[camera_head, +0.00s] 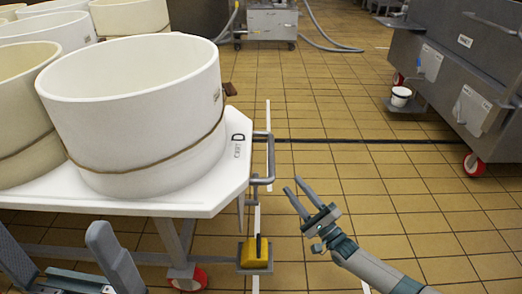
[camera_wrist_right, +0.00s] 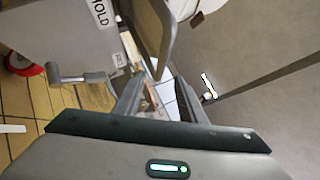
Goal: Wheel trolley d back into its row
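Trolley d (camera_head: 232,178) is a white-topped cart at the left of the head view, marked "CART D" at its corner. A large white round mould (camera_head: 130,120) with a cord around it stands on it. A grey handle (camera_head: 268,160) sticks out at its right end. My right gripper (camera_head: 293,186) is open and empty, just right of and below the handle, apart from it. In the right wrist view its fingers (camera_wrist_right: 160,95) are parted, with a curved grey bar beyond them. My left gripper (camera_head: 52,235) is partly in view at lower left, fingers apart, below the trolley's edge.
A yellow pedal (camera_head: 254,252) sits low at the trolley's end. More white moulds (camera_head: 20,65) stand at left. A grey machine (camera_head: 460,75) on red wheels stands at right, with a small bucket (camera_head: 400,97). A steel cabinet (camera_head: 272,22) and hoses are behind. The tiled floor between is clear.

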